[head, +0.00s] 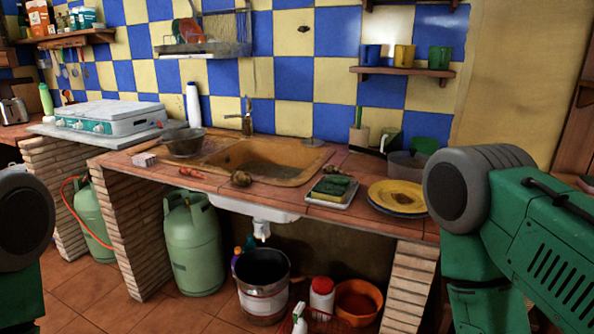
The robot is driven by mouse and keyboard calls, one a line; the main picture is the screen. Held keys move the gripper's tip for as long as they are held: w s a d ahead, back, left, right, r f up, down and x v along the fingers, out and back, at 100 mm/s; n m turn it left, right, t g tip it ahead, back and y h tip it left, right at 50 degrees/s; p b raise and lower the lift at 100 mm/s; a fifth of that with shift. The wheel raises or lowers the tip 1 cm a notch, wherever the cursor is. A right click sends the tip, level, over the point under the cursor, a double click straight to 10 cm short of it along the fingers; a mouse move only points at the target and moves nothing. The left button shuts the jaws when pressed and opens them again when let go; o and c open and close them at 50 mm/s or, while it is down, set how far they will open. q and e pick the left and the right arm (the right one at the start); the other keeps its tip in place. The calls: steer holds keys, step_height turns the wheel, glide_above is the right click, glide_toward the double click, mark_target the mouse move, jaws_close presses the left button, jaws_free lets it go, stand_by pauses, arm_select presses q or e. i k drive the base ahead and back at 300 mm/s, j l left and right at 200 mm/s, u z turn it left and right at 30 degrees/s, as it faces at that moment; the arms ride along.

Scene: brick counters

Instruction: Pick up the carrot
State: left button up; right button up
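A small orange-red carrot (190,173) lies on the tiled counter (130,163), in front of a grey pot (184,142) and left of the sink. It is small in the head view and looks unobstructed. Parts of my two arms show at the left and right edges of the view. Neither of my grippers is in view, and nothing of mine is near the carrot.
A brown sink basin (268,160) is set in the counter. A brown lump (241,178), a tray with sponges (332,192) and yellow plates (397,196) sit along the front edge. Below stand a gas cylinder (194,245) and a bucket (262,287).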

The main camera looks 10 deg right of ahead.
mark_target(184, 170)
steer(key=i+j+z, duration=0.15)
steer(key=z, duration=0.25)
steer(key=j+z, duration=0.4)
steer(key=i+j+z, duration=0.15)
steer(key=z, duration=0.25)
